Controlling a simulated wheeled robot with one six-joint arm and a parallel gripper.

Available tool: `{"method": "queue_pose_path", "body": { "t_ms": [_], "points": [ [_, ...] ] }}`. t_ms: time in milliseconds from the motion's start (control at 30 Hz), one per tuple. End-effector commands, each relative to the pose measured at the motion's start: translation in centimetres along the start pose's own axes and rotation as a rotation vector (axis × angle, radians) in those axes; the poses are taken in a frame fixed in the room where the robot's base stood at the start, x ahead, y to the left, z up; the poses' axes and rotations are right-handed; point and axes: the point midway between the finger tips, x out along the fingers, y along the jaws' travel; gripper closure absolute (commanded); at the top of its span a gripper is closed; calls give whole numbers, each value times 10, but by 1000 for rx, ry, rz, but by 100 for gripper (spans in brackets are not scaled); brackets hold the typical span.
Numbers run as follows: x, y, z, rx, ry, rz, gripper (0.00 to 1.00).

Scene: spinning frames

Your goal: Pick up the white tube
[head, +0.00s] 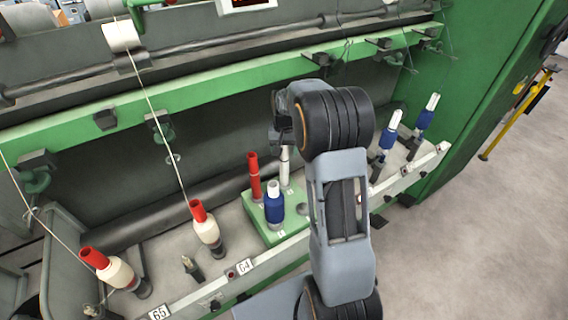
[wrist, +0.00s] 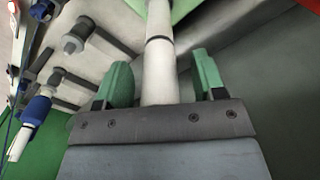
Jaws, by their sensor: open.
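The white tube (head: 284,166) stands upright on a green block (head: 262,234), at its back right. In the wrist view the white tube (wrist: 159,75), with a dark ring around it, runs between the two green fingers. My gripper (wrist: 163,78) is open, with a gap visible on each side of the tube. In the head view my gripper (head: 279,142) is at the tube's upper part and hides its top. A red tube (head: 254,176) and a blue bobbin with a white top (head: 274,203) stand on the same block.
Red-tipped bobbins with white yarn (head: 207,228) stand on the machine to the left. Blue bobbins (head: 389,135) stand on spindles to the right. A thread (head: 160,120) runs down to one bobbin. A green rail (head: 190,92) crosses behind.

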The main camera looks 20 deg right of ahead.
Motion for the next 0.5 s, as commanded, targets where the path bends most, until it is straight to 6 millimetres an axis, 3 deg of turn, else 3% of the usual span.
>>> {"method": "queue_pose_path", "body": {
  "t_ms": [67, 500],
  "points": [
    [0, 0, 0, 0, 0, 0, 41],
    [0, 0, 0, 0, 0, 0, 83]
  ]
}}
